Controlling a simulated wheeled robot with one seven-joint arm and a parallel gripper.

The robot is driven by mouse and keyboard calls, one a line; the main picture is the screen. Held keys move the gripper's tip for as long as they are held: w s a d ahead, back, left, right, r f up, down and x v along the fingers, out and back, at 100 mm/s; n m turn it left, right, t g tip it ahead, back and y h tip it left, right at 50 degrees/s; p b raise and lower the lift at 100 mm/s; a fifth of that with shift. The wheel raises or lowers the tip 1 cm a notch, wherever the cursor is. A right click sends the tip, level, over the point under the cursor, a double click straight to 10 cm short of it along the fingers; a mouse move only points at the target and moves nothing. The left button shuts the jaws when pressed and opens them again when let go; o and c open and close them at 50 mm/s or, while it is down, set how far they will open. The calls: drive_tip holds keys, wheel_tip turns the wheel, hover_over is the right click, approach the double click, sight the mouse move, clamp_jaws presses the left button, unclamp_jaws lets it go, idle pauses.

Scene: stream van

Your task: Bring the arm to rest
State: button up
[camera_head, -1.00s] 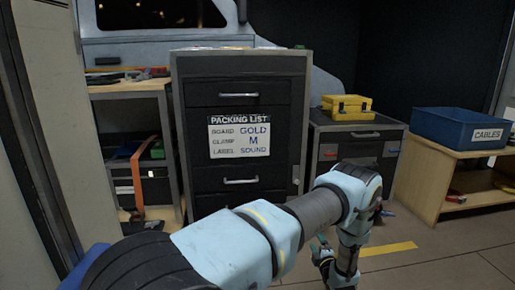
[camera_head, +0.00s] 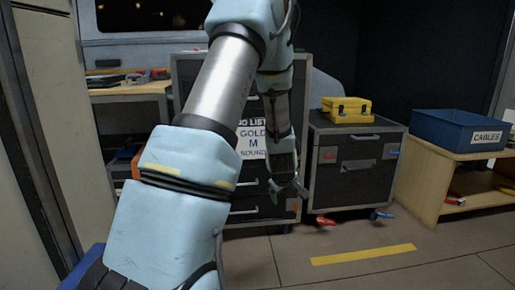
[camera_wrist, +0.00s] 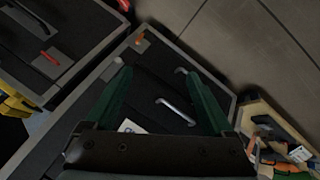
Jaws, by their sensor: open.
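My arm (camera_head: 185,160) rises from the bottom of the head view, bends at the top and hangs down in front of the dark drawer cabinet (camera_head: 185,72). My gripper (camera_head: 287,194) points downward before the cabinet's lower drawers. In the wrist view, its two green fingers (camera_wrist: 160,90) are spread apart with nothing between them. The cabinet and its drawer handles (camera_wrist: 176,112) lie beyond the fingers there. The arm partly hides the packing list (camera_head: 253,140); GOLD, M and part of SOUND can be read.
A yellow case (camera_head: 347,109) stands on a dark case (camera_head: 352,180) to the right. A blue CABLES bin (camera_head: 455,130) sits on a wooden shelf (camera_head: 432,185). The floor at front right is clear.

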drive_tip(key=s+a+r+m+g+y+p, duration=0.1)
drive_tip(key=s+a+r+m+g, duration=0.3)
drive_tip(key=s+a, duration=0.6)
drive_tip(key=s+a+r+m+g, duration=0.2)
drive_tip(key=s+a+r+m, duration=0.3)
drive_tip(key=s, duration=0.9)
wheel_tip(320, 180, up, 38)
drive_tip(key=n+p, duration=0.1)
drive_tip(key=p, duration=3.6)
drive_tip(key=shift+w+a+r+p, duration=0.25)
drive_tip(key=shift+w+a+p, duration=0.1)
drive_tip(key=shift+w, duration=0.1)
